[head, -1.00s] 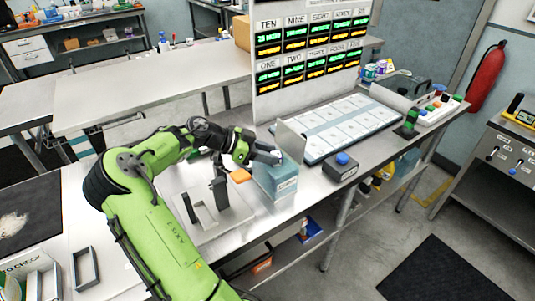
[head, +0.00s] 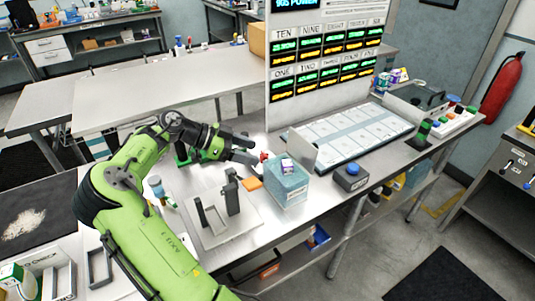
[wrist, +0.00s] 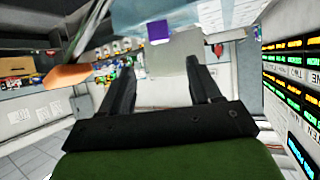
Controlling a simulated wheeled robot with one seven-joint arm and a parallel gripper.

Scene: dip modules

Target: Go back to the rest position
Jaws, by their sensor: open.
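My green arm reaches over the metal bench (head: 335,195). My gripper (head: 260,158) is at its end, just left of the translucent blue-green box (head: 288,184) and above the bench. In the wrist view my gripper (wrist: 160,75) shows its two dark fingers apart, with nothing held between them. A small white and purple object (head: 288,166) sits at the top of the blue-green box. In the wrist view a purple patch (wrist: 159,30) shows beyond the fingers. A small red thing shows by the fingertips in the head view.
A grey fixture (head: 222,217) with an upright post stands below the gripper. An orange block (head: 249,183) lies beside the box. A dark button box (head: 352,178) with a blue button stands to its right. A tray of white panels (head: 350,137) lies before the display board (head: 325,60).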

